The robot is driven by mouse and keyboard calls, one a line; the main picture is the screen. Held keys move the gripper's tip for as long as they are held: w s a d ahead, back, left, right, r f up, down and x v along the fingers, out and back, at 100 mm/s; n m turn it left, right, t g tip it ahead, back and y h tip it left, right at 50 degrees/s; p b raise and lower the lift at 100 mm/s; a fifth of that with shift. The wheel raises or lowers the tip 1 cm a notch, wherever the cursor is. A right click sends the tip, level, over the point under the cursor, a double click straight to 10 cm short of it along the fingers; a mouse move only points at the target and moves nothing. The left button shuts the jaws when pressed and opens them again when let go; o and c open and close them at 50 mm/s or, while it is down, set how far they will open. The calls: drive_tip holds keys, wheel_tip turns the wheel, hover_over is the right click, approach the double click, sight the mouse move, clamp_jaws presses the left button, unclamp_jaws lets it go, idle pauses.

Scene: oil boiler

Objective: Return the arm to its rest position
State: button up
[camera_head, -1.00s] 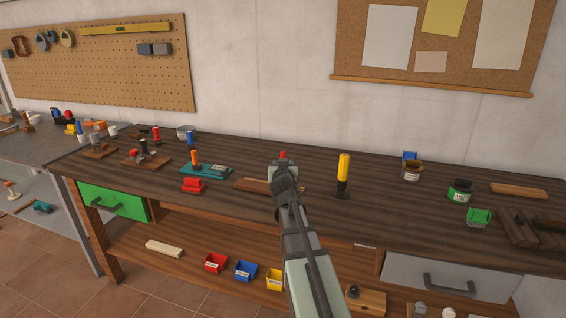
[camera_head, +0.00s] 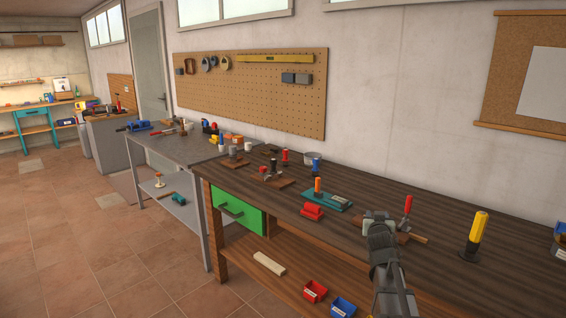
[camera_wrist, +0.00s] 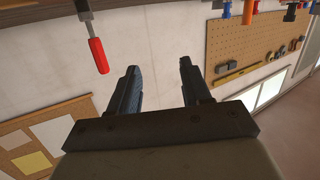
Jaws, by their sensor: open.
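My gripper (camera_head: 378,218) is at the end of my arm, low right of centre in the head view, in front of the dark wooden workbench (camera_head: 335,228). In the wrist view my gripper (camera_wrist: 160,75) has its two dark fingers spread apart with nothing between them. A red-handled tool (camera_head: 407,206) shows just right of the gripper in the head view. A red handle (camera_wrist: 97,56) also shows left of the fingers in the wrist view, apart from them. The arm hides part of the bench.
A yellow-handled tool (camera_head: 475,232) stands right of the arm. A teal tool holder (camera_head: 325,201) and a red block (camera_head: 312,211) are to its left. Red (camera_head: 314,290) and blue (camera_head: 342,306) bins sit on the lower shelf. A grey metal table (camera_head: 183,148) adjoins; floor at left is clear.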

drive_tip(key=w+a+f+n+y, duration=0.15)
drive_tip(key=a+f, duration=0.25)
drive_tip(key=a, duration=0.6)
drive_tip(key=w+a+f+n+y, duration=0.1)
drive_tip(key=a+f+n+y, duration=0.25)
drive_tip(key=a, duration=0.55)
drive_tip(key=s+a+f+n+g+y, duration=0.1)
drive_tip(key=s+a+f, duration=0.15)
drive_tip(key=f, duration=0.55)
drive_tip(key=s+a+f+g, duration=0.1)
drive_tip(key=s+a+f, duration=0.15)
drive_tip(key=f, duration=0.45)
drive_tip(key=s+d+f+m+g+h, duration=0.15)
drive_tip(key=s+f+g, duration=0.35)
drive_tip(key=s+f, duration=0.8)
drive_tip(key=s+d+f+g, duration=0.3)
drive_tip(key=s+f+g, duration=0.2)
drive_tip(key=s+f, duration=0.7)
drive_tip(key=s+f+g, duration=0.3)
drive_tip(key=s, duration=0.7)
drive_tip(key=s+d+f+m+g, duration=0.1)
drive_tip(key=s+f+g, duration=0.2)
drive_tip(key=s, duration=0.7)
drive_tip(key=s+d+f+g, duration=0.1)
drive_tip(key=s+f+g, duration=0.3)
drive_tip(key=s, duration=0.6)
drive_tip(key=shift+s+d+f+m, duration=0.2)
drive_tip(key=shift+s+f+m, duration=0.15)
